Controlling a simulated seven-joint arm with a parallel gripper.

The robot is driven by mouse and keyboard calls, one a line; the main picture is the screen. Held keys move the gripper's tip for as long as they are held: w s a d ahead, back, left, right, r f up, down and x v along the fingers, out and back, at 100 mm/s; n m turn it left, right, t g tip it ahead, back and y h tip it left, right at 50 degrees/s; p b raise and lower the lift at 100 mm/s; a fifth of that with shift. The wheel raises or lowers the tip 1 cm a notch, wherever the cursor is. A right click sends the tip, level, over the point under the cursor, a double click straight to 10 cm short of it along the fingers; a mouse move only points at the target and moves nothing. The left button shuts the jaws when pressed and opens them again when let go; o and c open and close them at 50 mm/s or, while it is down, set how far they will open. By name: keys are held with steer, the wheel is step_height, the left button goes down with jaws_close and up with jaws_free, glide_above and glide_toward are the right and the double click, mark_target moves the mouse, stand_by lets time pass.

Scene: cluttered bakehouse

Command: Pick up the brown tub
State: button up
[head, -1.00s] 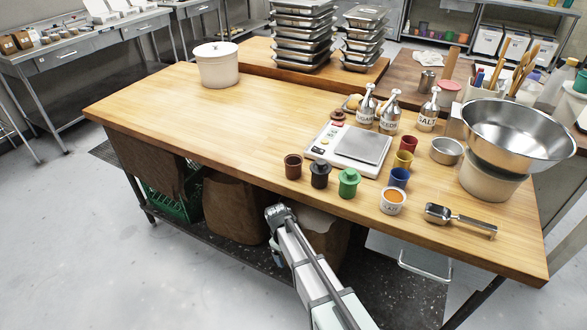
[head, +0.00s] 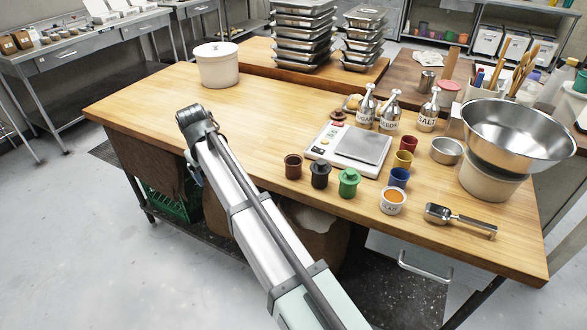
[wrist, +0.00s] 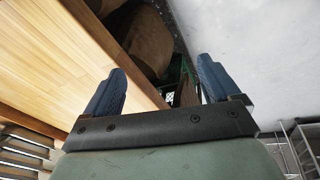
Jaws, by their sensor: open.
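The brown tub (head: 293,166) is a small open cup standing upright near the front edge of the wooden table, left of the black tub. My gripper (wrist: 160,85) is open and empty, with its two blue fingers apart in the wrist view. In the head view my arm's end is left of the brown tub, by the table's front edge, and mostly hides the fingers. The brown tub is not seen in the wrist view.
Right of the brown tub stand a black tub (head: 320,174), a green tub (head: 349,183) and a blue tub (head: 398,178). A white scale (head: 325,150) is close behind. A lidded white bucket (head: 217,68) stands at the back left. The table's left middle is clear.

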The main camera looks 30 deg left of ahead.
step_height(320, 180, up, 14)
steer(key=d+f+m+y, duration=0.1)
steer(key=g, duration=0.2)
glide_above(293, 166)
steer(key=w, duration=0.2)
steer(key=d+x, duration=0.1)
steer(key=x, duration=0.3)
steer(key=shift+h, duration=0.4)
steer(key=f, duration=0.4)
steer(key=a+f, duration=0.1)
steer(key=f, duration=0.8)
steer(key=shift+w+a+f, duration=0.2)
steer(key=shift+w+a, duration=0.05)
steer(key=shift+a, duration=0.05)
steer(key=shift+c, duration=0.4)
steer(key=c, duration=1)
steer(key=shift+r, duration=0.15)
